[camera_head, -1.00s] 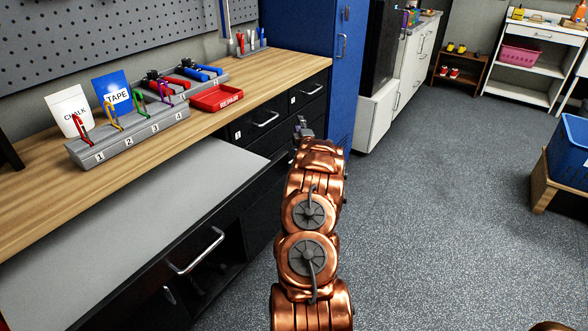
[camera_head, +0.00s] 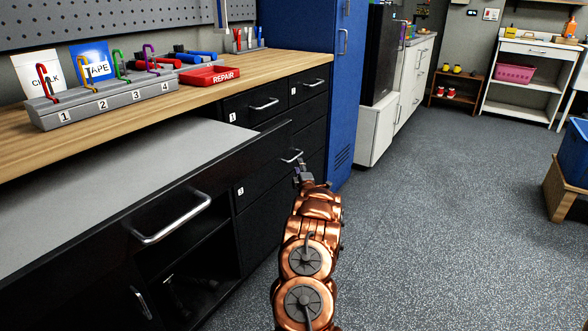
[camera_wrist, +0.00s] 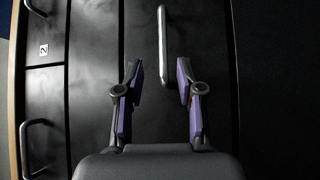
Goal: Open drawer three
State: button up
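Drawer three is a wide black drawer front (camera_head: 262,186) with a small white number tag (camera_head: 240,191) at its left, below drawers one and two. Its metal bar handle (camera_head: 291,156) shows near my gripper (camera_head: 302,172) in the head view. In the wrist view, which is turned sideways, the handle (camera_wrist: 162,45) reaches in between the two fingertips of my gripper (camera_wrist: 158,75). The fingers are open, with purple pads on either side of the handle. I cannot tell how deep the handle sits between them. The drawer front looks shut.
Drawer one (camera_head: 250,107) and drawer two (camera_head: 307,92) sit above under the wooden worktop (camera_head: 262,72). A grey surface (camera_head: 110,170) and a handled black front (camera_head: 172,217) stick out at left. A blue locker (camera_head: 347,110) stands right of the drawers.

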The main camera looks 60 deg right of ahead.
aim_at(296, 157)
jog(key=b+x, duration=0.2)
jog(key=x, duration=0.5)
jog(key=shift+d+f, duration=0.15)
jog(key=shift+d, duration=0.15)
jog(key=shift+w, duration=0.2)
dwell(0.3)
jog(key=shift+d, duration=0.1)
grip_shut()
dwell(0.3)
dwell(0.5)
